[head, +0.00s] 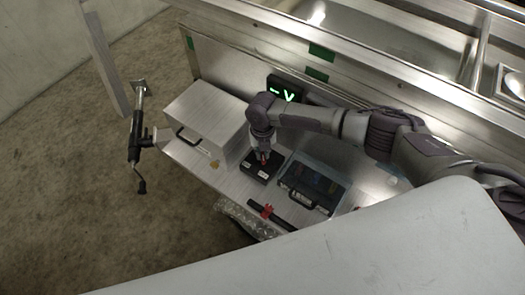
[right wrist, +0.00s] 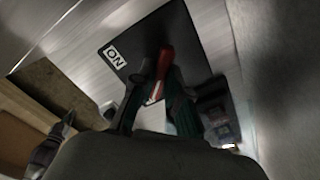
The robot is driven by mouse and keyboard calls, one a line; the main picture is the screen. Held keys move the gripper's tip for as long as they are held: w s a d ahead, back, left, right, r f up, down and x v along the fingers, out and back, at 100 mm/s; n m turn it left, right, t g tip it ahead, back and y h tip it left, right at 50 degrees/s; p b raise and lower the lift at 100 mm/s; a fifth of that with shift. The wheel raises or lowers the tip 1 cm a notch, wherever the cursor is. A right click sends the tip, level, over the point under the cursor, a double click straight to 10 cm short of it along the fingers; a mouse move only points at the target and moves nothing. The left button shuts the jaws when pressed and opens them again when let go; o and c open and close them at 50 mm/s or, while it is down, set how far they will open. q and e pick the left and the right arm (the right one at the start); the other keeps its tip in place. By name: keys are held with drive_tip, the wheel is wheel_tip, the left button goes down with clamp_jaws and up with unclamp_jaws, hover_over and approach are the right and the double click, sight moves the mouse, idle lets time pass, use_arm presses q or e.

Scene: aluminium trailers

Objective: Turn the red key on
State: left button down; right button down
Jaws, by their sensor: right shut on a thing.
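A black switch box (head: 258,178) with small white labels sits on the metal trailer deck, right of a silver toolbox. Its red key (head: 264,156) stands on top, mostly covered by my right gripper (head: 263,150), which reaches down onto it from above. In the right wrist view the black plate (right wrist: 195,35) shows a white "ON" label (right wrist: 115,57) beside the red key (right wrist: 165,60). My right gripper (right wrist: 158,85) is shut around the key there. The key's lower part is hidden between the fingers. My left gripper is not in view.
A silver toolbox (head: 205,115) stands left of the switch box, and a dark case (head: 312,184) lies to its right. A black bar with a red part (head: 267,211) lies in front. A display (head: 286,88) with green marks stands behind my right arm.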

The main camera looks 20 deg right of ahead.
drive_tip(key=m+p, duration=0.1)
drive_tip(key=m, duration=0.3)
drive_tip(key=shift+r, duration=0.1)
drive_tip(key=m+p, duration=0.1)
drive_tip(key=m, duration=0.3)
drive_tip(key=shift+m+p, duration=0.4)
drive_tip(key=m+p, duration=0.1)
drive_tip(key=m, duration=0.3)
drive_tip(key=shift+p, duration=0.35)
drive_tip(key=m+p, duration=0.1)
drive_tip(key=m, duration=0.3)
drive_tip(key=shift+m, duration=0.3)
